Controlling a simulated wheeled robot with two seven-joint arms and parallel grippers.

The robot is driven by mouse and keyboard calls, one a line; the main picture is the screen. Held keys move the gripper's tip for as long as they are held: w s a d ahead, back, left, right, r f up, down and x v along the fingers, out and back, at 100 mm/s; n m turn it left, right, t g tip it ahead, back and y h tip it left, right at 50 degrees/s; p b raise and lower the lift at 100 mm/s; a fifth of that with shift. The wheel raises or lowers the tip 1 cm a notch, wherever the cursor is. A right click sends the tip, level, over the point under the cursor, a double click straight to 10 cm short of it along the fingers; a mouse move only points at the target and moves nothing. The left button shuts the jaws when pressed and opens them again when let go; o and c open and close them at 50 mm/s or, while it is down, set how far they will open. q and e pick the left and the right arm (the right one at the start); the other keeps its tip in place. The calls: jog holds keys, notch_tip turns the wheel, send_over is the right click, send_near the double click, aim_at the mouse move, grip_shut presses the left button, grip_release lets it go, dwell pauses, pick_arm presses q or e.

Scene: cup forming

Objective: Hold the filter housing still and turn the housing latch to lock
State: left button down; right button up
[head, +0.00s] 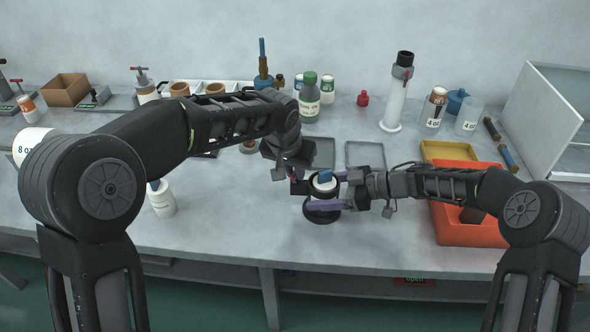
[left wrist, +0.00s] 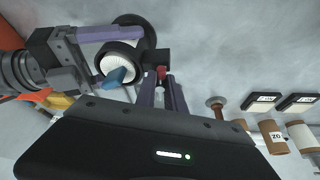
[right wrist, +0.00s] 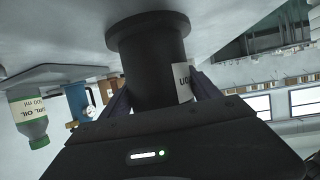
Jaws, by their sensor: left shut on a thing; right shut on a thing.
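The filter housing (head: 322,216) is a black upright cylinder with a wide base, a white top and a blue piece on it. My right gripper (head: 325,192) is shut around its body from the right; the right wrist view shows the dark cylinder (right wrist: 155,60) between the fingers. A black block with a red part, apparently the housing latch (left wrist: 157,60), sticks out from the top of the housing. My left gripper (left wrist: 163,92) is shut on the red part, beside the blue piece (left wrist: 115,77). In the head view the left fingers are partly hidden.
An orange bin (head: 455,238) stands right of the housing, partly behind my right arm. A white bottle (head: 161,200) stands at left. The table front is clear.

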pick_arm(q)
jog(key=m, duration=0.2)
jog(key=m+h, duration=0.1)
jog(key=m, duration=0.1)
jog(key=shift+a+g, duration=0.2)
jog(key=shift+g, duration=0.1)
jog(key=m, duration=0.2)
jog(key=m+g+h, duration=0.1)
jog(key=m, duration=0.1)
jog(key=shift+m+h, duration=0.3)
jog(key=m+g, duration=0.1)
jog(key=m, duration=0.2)
jog(key=shift+m+g, duration=0.3)
jog(key=m, duration=0.2)
jog(key=m+g, duration=0.1)
jog(key=m, duration=0.1)
jog(key=shift+g+h, duration=0.3)
jog(key=c, duration=1.5)
grip_release()
jog(key=shift+d, duration=0.15)
